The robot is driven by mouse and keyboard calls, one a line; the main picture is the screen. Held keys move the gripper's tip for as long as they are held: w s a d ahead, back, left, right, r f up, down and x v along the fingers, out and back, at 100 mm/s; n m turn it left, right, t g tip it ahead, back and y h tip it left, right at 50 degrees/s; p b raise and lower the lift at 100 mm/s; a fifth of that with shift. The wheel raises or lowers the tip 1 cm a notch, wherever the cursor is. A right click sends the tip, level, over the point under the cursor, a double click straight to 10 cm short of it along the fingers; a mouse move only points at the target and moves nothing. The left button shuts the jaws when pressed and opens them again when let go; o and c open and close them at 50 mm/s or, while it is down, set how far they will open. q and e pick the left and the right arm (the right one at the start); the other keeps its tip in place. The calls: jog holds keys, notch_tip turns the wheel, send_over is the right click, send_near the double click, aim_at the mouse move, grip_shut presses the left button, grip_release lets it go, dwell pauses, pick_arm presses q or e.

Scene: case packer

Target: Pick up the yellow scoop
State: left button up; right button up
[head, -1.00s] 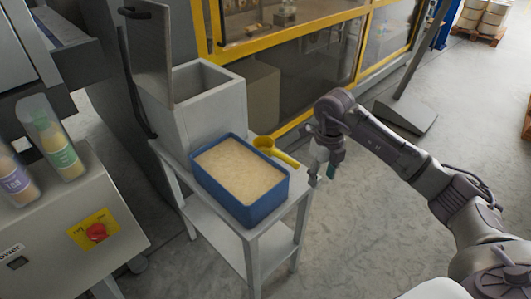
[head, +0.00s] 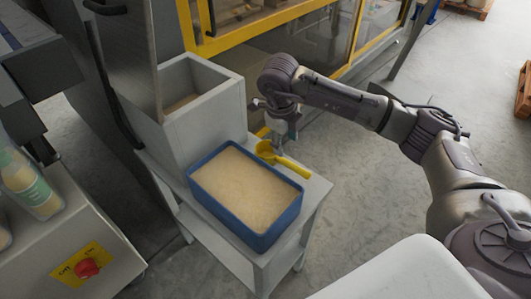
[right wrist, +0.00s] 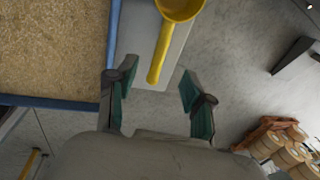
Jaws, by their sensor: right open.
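The yellow scoop (head: 281,158) lies at the far right edge of the blue tub (head: 219,211), its handle pointing right and toward me. In the right wrist view the scoop (right wrist: 163,48) has its bowl at the top and its handle pointing down toward the space between my fingers. My right gripper (head: 282,134) is open and empty, just beyond the scoop in the head view. In the right wrist view my right gripper (right wrist: 157,102) shows its two green-padded fingers apart, not touching the handle. My left gripper is not in view.
The tub holds pale grains and stands on a white table (head: 314,187). A grey open bin (head: 200,105) stands behind it. A control box with a red button (head: 87,268) is at the lower left. A yellow-framed machine (head: 240,40) is behind. Free floor lies right of the table.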

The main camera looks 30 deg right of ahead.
aim_at(290, 163)
jog(key=f, duration=0.3)
jog(key=d+f, duration=0.1)
jog(key=f, duration=0.2)
jog(key=shift+s+d, duration=0.1)
jog(key=shift+d, duration=0.05)
jog(key=shift+f, duration=0.35)
jog(key=shift+d+f, duration=0.1)
jog(key=shift+f, duration=0.1)
jog(key=f, duration=0.1)
jog(key=f+p, duration=0.1)
jog(key=d+f, duration=0.1)
jog(key=f, duration=0.1)
jog(key=shift+w+f, duration=0.1)
jog(key=shift+w, duration=0.25)
jog(key=shift+d+f, duration=0.1)
jog(key=shift+f, duration=0.15)
jog(key=shift+c, duration=0.2)
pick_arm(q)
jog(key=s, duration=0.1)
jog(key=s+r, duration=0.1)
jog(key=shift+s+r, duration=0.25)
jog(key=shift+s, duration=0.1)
pick_arm(e)
grip_shut()
